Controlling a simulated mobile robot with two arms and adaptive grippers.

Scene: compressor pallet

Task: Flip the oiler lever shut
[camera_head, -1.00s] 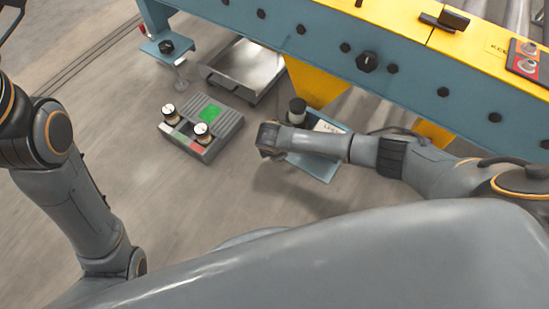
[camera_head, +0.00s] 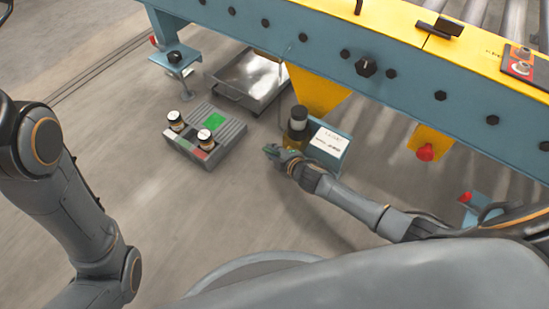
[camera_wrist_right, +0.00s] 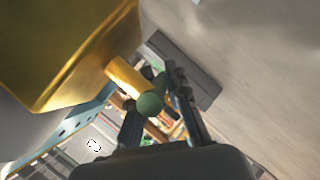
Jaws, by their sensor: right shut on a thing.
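The oiler (camera_head: 297,128) has an amber body and a black cap, and stands beside a blue labelled bracket under the conveyor beam. In the right wrist view, its amber body (camera_wrist_right: 60,50) fills the upper left. A brass stub (camera_wrist_right: 127,76) runs from near it to a green ball knob (camera_wrist_right: 150,104), which looks like the lever's end. My right gripper (camera_head: 274,153) is low at the oiler's near left side. In the wrist view, my right gripper's fingers (camera_wrist_right: 158,108) are shut on the green knob. My left arm shows at the left, its gripper out of view.
The blue beam (camera_head: 300,45) runs above. A red button (camera_head: 425,152) hangs at right.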

